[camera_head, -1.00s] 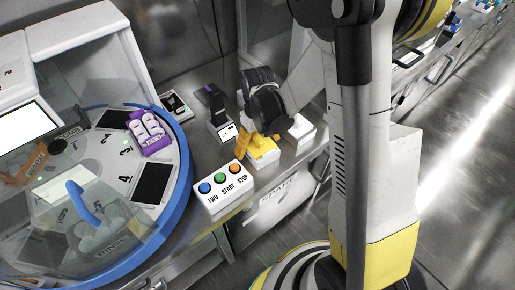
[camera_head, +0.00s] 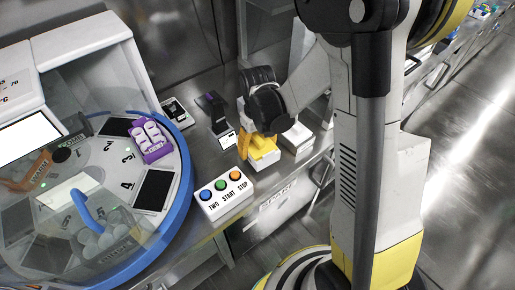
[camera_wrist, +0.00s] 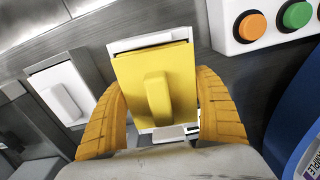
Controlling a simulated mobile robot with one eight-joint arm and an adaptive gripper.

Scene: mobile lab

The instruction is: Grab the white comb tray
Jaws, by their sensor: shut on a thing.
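The white comb tray (camera_head: 297,137) stands on the bench just right of a yellow piece (camera_head: 264,154) with a white base. In the wrist view the white comb tray (camera_wrist: 64,92) is at the left, outside my fingers, with a raised ridge on top. My gripper (camera_wrist: 160,105) has its curved yellow fingers on both sides of the yellow piece (camera_wrist: 158,85) and is shut on it. In the head view my gripper (camera_head: 250,140) points down at the yellow piece, and the wrist partly hides it. I cannot tell whether the piece is raised off the bench.
A white button box (camera_head: 222,195) with blue, green and orange buttons stands close in front of the yellow piece. A round blue-rimmed machine (camera_head: 186,165) with a purple rack (camera_head: 152,140) fills the left. A small black-and-white device (camera_head: 217,115) stands behind.

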